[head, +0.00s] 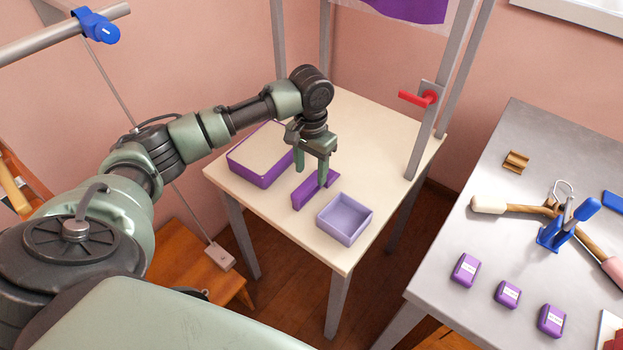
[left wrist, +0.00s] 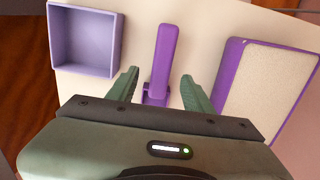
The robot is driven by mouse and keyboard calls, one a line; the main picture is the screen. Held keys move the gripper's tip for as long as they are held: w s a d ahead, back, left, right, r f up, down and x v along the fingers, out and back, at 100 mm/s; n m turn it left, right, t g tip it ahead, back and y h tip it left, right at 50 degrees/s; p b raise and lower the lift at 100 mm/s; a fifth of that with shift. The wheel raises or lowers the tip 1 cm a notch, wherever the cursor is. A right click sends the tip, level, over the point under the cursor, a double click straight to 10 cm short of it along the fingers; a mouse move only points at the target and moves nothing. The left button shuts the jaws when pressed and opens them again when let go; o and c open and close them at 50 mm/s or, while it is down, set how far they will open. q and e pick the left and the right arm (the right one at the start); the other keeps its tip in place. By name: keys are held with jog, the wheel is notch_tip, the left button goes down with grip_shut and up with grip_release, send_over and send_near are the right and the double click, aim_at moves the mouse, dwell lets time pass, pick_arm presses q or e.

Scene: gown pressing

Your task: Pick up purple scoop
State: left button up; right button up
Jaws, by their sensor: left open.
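The purple scoop (head: 303,196) lies on the cream table (head: 377,125), between a purple-sided tray and a lilac box. My left gripper (head: 311,177) is open, pointing down over the scoop in the head view. In the left wrist view the scoop (left wrist: 164,58) runs lengthwise between the two green fingers of the gripper (left wrist: 160,76), with a gap on each side. The scoop's near end is partly hidden by the gripper body. I cannot tell the exact height of the fingertips above the table. My right gripper is not in view.
The open lilac box (head: 345,218) stands close to the scoop on the right. The purple-sided tray (head: 262,157) is close on the left. Grey posts rise from the table's edges. A grey bench (head: 530,150) at the right holds purple blocks, a mallet and a blue tool.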

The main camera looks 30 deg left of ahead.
aim_at(311, 180)
pick_arm(q)
notch_tip(311, 180, down, 3)
jog(key=shift+f+p, duration=0.2)
jog(key=shift+p, duration=0.25)
notch_tip(311, 180, down, 2)
jog(key=shift+w+f, duration=0.15)
jog(key=shift+f, duration=0.1)
jog(key=c, duration=0.9)
grip_shut()
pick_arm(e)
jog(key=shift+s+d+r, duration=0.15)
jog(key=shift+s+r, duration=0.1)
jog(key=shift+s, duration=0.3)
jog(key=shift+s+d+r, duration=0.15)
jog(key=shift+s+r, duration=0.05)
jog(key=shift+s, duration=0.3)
